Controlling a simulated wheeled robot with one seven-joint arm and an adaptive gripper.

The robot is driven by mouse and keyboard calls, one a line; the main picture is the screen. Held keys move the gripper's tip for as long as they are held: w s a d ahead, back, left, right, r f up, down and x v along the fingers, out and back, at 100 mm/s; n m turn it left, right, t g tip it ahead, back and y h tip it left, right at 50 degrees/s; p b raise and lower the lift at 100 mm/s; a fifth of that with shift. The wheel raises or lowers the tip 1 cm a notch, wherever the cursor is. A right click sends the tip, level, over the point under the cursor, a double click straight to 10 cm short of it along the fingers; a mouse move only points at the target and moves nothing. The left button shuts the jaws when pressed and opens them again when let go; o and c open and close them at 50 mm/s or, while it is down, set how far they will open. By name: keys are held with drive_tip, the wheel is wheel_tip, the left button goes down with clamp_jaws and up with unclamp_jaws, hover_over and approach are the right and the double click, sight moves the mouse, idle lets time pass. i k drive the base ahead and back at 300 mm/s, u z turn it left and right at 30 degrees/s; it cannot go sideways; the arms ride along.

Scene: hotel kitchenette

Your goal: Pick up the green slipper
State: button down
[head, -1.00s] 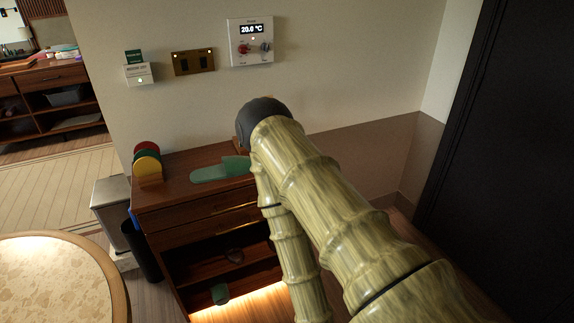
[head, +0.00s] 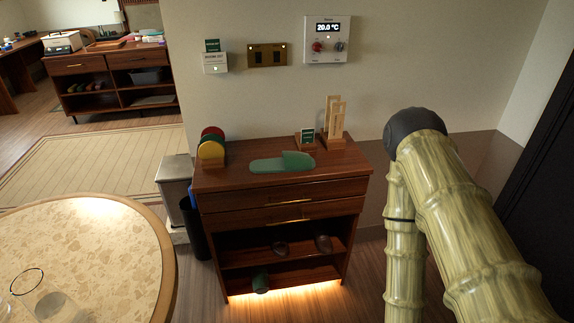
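A green slipper (head: 283,163) lies flat on top of a dark wooden cabinet (head: 218,180), near the middle of its top. Its raised strap part is toward the right. My bamboo-patterned arm stands to the right of the cabinet. My gripper does not show in the head view, so whether it is open or holds anything is hidden.
On the cabinet top stand a holder with coloured discs (head: 211,148), a small sign (head: 306,138) and a wooden stand (head: 336,122). Dark objects lie on the open shelves. A round table (head: 150,235) is at left, a bin (head: 176,190) beside the cabinet.

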sight(282, 160)
drive_tip(key=z, duration=1.95)
drive_tip(key=i, duration=1.7)
drive_tip(key=u, duration=2.85)
